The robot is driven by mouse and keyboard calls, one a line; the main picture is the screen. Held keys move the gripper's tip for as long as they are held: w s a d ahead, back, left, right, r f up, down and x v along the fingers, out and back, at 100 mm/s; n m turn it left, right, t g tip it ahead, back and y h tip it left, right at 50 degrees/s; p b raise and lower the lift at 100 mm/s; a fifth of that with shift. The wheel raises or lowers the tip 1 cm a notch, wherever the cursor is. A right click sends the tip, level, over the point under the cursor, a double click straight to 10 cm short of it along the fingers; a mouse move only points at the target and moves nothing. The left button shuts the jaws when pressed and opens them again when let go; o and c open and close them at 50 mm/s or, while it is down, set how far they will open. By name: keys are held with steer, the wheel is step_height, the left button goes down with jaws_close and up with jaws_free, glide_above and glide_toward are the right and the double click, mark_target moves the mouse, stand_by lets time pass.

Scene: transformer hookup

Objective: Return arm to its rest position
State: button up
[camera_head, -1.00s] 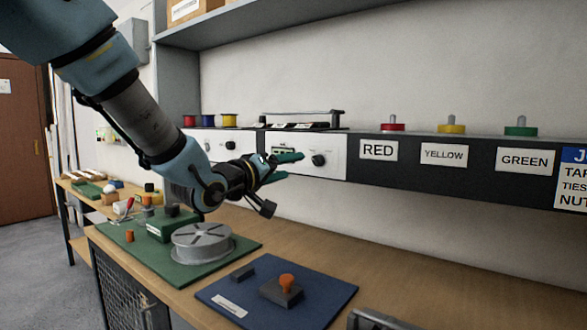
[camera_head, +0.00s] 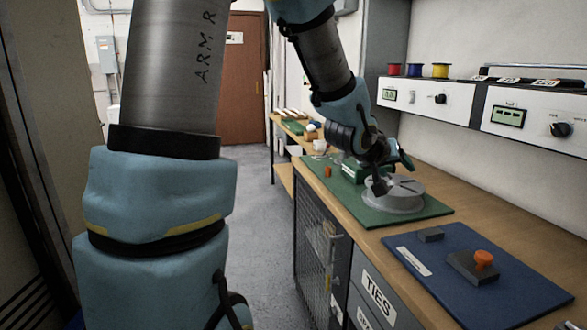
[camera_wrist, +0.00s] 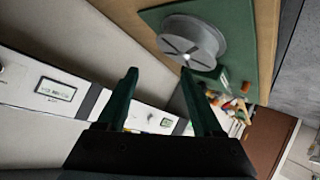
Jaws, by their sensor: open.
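My gripper (camera_head: 389,166) is above the green mat at the back part of the workbench, close to the grey round spool-like device (camera_head: 405,195) in the head view. In the wrist view my gripper (camera_wrist: 160,95) shows two green fingers spread apart with nothing between them. The grey round device (camera_wrist: 190,42) is beyond the fingertips there, on the green mat (camera_wrist: 237,20). In the head view my arm bends down from the top of the picture, and its links hide part of the bench's far end.
A blue mat (camera_head: 520,290) with an orange-knobbed block (camera_head: 478,265) lies on the wooden bench. A panel with meters and knobs (camera_head: 530,118) runs along the wall, with colored spools (camera_head: 417,70) above it. Open floor (camera_head: 258,210) lies left of the bench, toward a brown door (camera_head: 243,85).

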steer(key=a+f+n+g+y, duration=0.1)
steer(key=a+f+y, duration=0.35)
steer(key=a, duration=0.85)
steer(key=s+a+f+g+y, duration=0.2)
steer(key=s+a, duration=0.4)
steer(key=a, duration=0.2)
steer(key=s+a+f+n+g+y+p, duration=0.1)
steer(key=s+a+f+g, duration=0.2)
steer(key=a, duration=0.6)
steer(key=s, duration=0.2)
steer(key=shift+s+a+n+g+y, duration=0.2)
steer(key=shift+s+n+g+y, duration=0.1)
steer(key=shift+s+y, duration=0.1)
steer(key=shift+o, duration=0.4)
steer(key=shift+w, duration=0.1)
